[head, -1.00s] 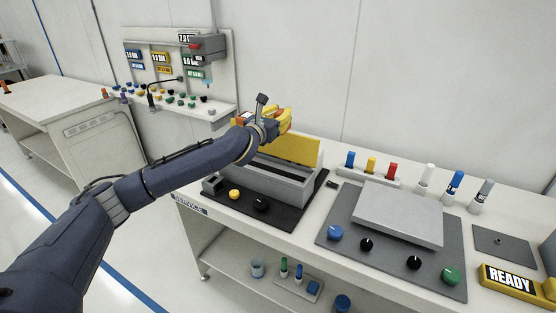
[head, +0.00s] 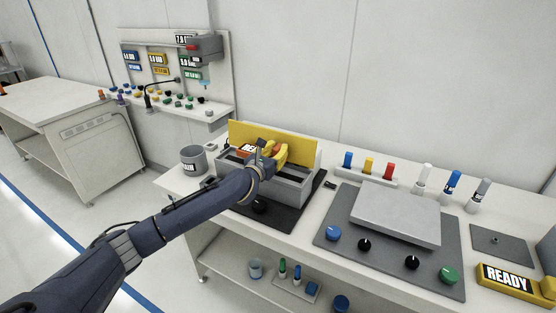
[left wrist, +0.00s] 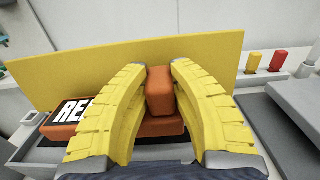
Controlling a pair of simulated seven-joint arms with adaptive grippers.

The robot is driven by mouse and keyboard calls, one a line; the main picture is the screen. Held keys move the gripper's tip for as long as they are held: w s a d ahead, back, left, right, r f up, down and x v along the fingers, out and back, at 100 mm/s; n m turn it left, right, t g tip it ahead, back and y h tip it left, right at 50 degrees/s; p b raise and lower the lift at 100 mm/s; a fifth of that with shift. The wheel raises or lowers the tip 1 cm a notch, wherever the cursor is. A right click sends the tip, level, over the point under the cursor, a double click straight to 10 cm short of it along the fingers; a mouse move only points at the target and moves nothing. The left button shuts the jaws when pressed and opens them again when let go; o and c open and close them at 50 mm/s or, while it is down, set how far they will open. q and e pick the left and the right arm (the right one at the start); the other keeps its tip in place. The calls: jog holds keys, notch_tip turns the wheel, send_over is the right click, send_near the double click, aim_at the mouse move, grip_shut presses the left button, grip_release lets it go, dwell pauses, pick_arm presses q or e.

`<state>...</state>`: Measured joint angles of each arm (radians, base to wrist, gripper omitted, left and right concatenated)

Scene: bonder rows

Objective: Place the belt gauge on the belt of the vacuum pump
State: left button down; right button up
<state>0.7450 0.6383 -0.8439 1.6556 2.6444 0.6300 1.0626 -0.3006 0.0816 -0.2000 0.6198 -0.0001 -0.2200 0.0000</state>
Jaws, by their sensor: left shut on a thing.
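The belt gauge (left wrist: 160,92) is an orange-brown block with an upright grip and a black-and-white label, partly covered by a finger. My left gripper (left wrist: 163,70) is shut on that upright grip, with yellow fingers on both sides. In the head view the gauge (head: 246,150) and my left gripper (head: 279,153) are over the open grey housing of the vacuum pump (head: 292,191), in front of its raised yellow panel (head: 300,150). The belt inside is hidden by my arm, the gauge and the housing wall, so I cannot tell whether the gauge touches it. My right gripper is not in view.
A grey labelled cup (head: 193,160) stands left of the pump. A grey plate (head: 396,216) on a dark mat with knobs lies to the right. Blue, yellow and red pegs (head: 369,166) stand behind it. A READY sign (head: 510,280) is at the far right.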

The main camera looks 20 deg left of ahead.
pick_arm(q)
jog(key=shift+f, duration=1.95)
jog(key=c, duration=1.2)
grip_release()
jog(key=shift+f, duration=0.15)
jog(key=shift+s, duration=0.1)
jog(key=s+a, duration=0.2)
jog(key=s, duration=0.9)
jog(key=shift+s+a, duration=0.2)
jog(key=shift+s, duration=0.1)
